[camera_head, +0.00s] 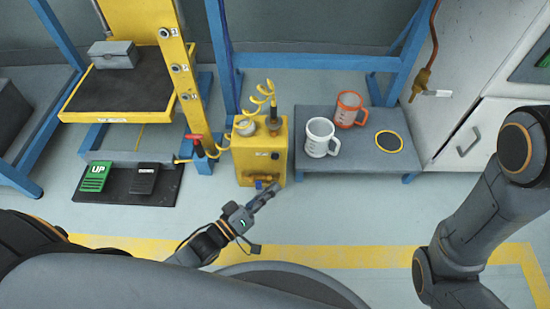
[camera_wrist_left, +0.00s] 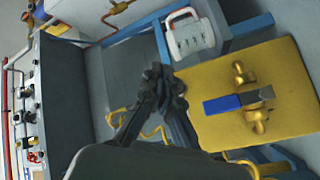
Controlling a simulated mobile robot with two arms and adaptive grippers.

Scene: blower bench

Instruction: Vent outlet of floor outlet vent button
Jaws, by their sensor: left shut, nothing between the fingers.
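The yellow outlet box (camera_head: 247,160) stands on the floor left of the low grey bench. A small dark round button-like part (camera_head: 275,155) shows on its front. Lower down are brass fittings and a blue handle (camera_head: 258,184). In the left wrist view, the yellow face (camera_wrist_left: 290,75) carries a brass valve with a blue lever (camera_wrist_left: 222,104). My left gripper (camera_head: 274,188) is shut and empty, near the lower front of the box; contact cannot be told. It also shows in the left wrist view (camera_wrist_left: 158,75), left of the valve. My right gripper is not in view.
A white mug (camera_head: 320,138) and an orange mug (camera_head: 348,109) stand on the grey bench (camera_head: 350,165). A coiled yellow hose (camera_head: 259,95) rises above the box. Floor in front is clear.

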